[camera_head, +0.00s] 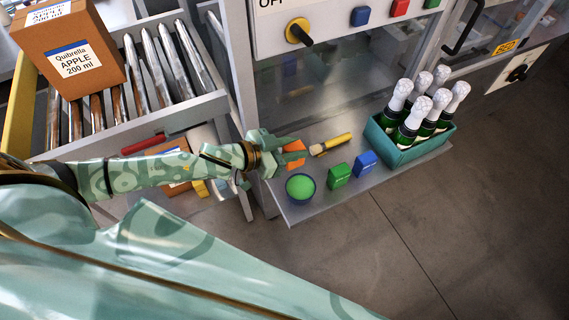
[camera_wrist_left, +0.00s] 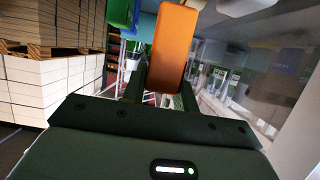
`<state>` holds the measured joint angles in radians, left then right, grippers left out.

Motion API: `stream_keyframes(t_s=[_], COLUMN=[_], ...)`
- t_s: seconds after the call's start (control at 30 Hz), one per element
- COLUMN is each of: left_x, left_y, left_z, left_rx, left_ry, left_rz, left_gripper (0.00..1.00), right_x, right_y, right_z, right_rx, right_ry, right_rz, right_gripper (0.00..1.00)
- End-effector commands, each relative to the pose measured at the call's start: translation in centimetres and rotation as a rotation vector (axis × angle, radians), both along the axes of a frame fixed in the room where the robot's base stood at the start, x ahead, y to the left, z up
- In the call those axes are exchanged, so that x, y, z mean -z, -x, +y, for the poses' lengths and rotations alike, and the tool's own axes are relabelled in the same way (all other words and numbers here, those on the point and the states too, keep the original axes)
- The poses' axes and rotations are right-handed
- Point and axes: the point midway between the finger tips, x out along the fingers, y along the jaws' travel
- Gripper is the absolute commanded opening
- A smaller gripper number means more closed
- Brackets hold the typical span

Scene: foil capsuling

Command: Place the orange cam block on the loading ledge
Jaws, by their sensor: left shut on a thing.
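The orange cam block (camera_head: 294,152) is between the fingers of my left gripper (camera_head: 281,151), over the left part of the grey loading ledge (camera_head: 330,195). My left gripper is shut on it. In the left wrist view the orange block (camera_wrist_left: 174,45) stands out in front of the fingers (camera_wrist_left: 158,92). I cannot tell whether the block touches the ledge. My right gripper is not in view.
On the ledge are a bowl with a green content (camera_head: 300,187), a green block (camera_head: 340,175), a blue block (camera_head: 365,162), a yellow-handled brush (camera_head: 331,144) and a teal crate (camera_head: 405,150) of bottles. A roller conveyor (camera_head: 150,65) with a carton (camera_head: 70,50) is at left.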

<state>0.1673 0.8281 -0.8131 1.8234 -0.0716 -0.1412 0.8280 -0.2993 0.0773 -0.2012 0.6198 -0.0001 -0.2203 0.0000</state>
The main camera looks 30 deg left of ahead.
Motion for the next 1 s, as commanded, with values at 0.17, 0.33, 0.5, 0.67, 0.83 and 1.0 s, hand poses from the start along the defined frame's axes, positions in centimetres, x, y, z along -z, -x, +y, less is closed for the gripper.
stream_keyframes(t_s=[0.17,0.33,0.5,0.67,0.83,1.0], left_x=[1.9,3.5,6.0,6.0,6.1,6.3], left_y=[0.9,1.8,1.6,1.6,1.6,1.6], left_z=[1.1,2.1,1.9,1.9,1.9,1.9], left_rx=[0.0,-0.001,0.0,0.0,0.0,0.0], left_ry=[0.001,-0.001,0.001,0.0,0.001,0.0], left_rz=[-0.001,0.002,0.001,-0.001,-0.001,-0.001], left_gripper=[0.03,0.03,0.03,0.03,0.03,0.51], right_x=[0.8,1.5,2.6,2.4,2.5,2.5], right_y=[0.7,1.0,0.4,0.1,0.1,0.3], right_z=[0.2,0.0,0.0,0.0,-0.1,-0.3], right_rx=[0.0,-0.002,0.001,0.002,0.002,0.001], right_ry=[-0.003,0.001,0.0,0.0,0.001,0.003], right_rz=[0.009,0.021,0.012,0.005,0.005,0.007], right_gripper=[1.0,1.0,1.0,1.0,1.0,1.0])
